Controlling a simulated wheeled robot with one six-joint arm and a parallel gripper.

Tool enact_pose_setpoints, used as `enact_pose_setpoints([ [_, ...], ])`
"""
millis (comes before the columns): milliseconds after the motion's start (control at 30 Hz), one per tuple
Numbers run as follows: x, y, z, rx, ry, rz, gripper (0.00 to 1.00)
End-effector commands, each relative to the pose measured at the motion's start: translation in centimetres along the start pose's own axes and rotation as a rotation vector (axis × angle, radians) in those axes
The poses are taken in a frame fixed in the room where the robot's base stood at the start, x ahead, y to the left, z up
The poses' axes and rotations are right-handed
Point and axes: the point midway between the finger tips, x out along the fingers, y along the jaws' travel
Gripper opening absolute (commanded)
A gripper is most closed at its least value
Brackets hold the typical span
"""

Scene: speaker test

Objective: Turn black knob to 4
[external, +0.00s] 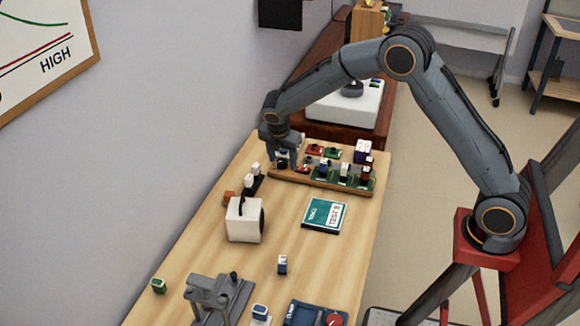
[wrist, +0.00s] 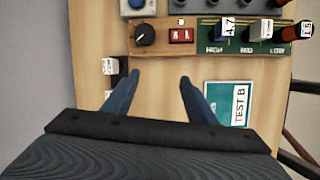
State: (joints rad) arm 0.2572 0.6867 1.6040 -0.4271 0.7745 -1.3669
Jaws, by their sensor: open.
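The black knob (wrist: 145,36) sits on a wooden board (wrist: 209,50) with parts on it, at the top of the wrist view, with a pale pointer mark on it. A red switch (wrist: 181,36) is just to its right. My gripper (wrist: 157,80) is open and empty, its two dark fingers apart, with the knob beyond the fingertips. In the external view my gripper (external: 283,155) is over the left end of the board (external: 320,183). The knob (external: 282,164) shows there as a dark shape close to the fingers. I cannot read the knob's scale in either view.
A green panel (wrist: 246,32) with labelled blocks is right of the switch. A TEST B booklet (external: 325,215) lies in front of the board. A white speaker box (external: 244,220) stands left of it, and small blocks (external: 252,179) stand near the wall.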

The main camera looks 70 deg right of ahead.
Motion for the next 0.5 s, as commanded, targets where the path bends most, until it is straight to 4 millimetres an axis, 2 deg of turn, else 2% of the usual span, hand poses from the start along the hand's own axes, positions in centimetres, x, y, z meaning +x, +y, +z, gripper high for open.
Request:
enact_pose_setpoints([
  [33,0.7,1.2,1.5,-0.061,-0.020,0.001,0.52],
  [100,1.5,2.5,3.1,-0.143,-0.044,-0.001,0.52],
  [200,2.2,3.6,4.5,-0.220,-0.066,-0.002,0.52],
  [367,3.1,4.1,5.2,-0.258,-0.077,-0.005,0.52],
  [500,4.9,4.0,5.4,-0.257,-0.076,-0.008,0.52],
])
